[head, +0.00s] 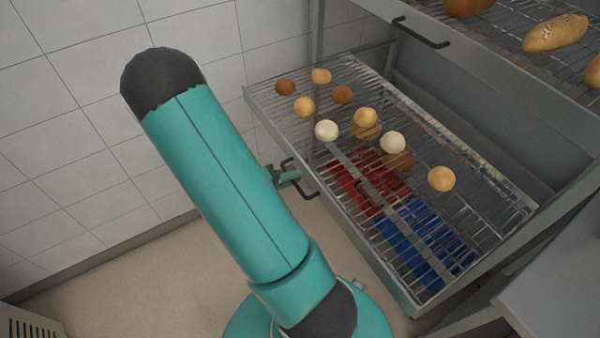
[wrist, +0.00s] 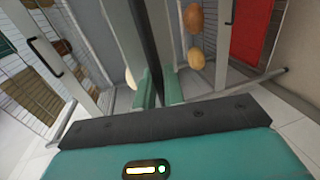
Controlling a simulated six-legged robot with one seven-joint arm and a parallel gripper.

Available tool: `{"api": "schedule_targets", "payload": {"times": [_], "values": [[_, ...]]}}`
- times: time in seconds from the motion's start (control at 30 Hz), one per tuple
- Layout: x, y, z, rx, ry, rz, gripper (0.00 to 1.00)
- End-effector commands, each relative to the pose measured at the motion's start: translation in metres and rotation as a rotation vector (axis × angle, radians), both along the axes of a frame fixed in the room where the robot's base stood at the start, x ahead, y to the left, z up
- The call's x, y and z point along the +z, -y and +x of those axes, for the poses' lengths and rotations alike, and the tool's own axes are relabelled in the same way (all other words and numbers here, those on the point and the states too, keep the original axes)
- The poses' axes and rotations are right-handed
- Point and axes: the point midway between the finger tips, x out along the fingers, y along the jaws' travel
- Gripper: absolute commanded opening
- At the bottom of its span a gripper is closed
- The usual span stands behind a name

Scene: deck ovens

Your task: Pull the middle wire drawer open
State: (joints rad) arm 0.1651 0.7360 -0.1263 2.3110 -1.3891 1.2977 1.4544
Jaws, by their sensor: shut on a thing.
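The wire drawer with round buns on it (head: 262,100) stands pulled out from the rack, below the top shelf. Its dark bar handle (head: 307,194) sits on the front edge. My gripper (head: 290,177) is at this handle, left of the drawer front, partly hidden behind my arm. In the wrist view the two green fingers of my gripper (wrist: 158,88) are shut around the dark handle bar (wrist: 147,45). The buns (wrist: 196,58) show to the right of the bar there.
A higher wire drawer (head: 520,75) with loaves and its own dark handle (head: 420,33) is at upper right. A red thing (head: 365,180) and a blue thing (head: 425,240) show below the wires. A tiled wall (head: 90,100) stands at left; the floor (head: 130,285) beneath is clear.

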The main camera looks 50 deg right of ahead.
Motion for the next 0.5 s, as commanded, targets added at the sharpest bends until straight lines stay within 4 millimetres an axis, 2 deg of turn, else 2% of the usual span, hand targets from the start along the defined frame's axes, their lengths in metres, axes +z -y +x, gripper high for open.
{"api": "schedule_targets", "payload": {"times": [0.33, 0.37, 0.43, 0.5], "values": [[0.001, -0.0007, 0.0025, 0.004, 0.002, -0.003, 0.0], [0.001, -0.0006, 0.0026, 0.004, 0.002, -0.003, 0.13], [0.0009, -0.0006, 0.0024, 0.004, 0.002, -0.003, 0.26], [0.0008, -0.0007, 0.0021, 0.004, 0.001, -0.003, 0.29]]}}
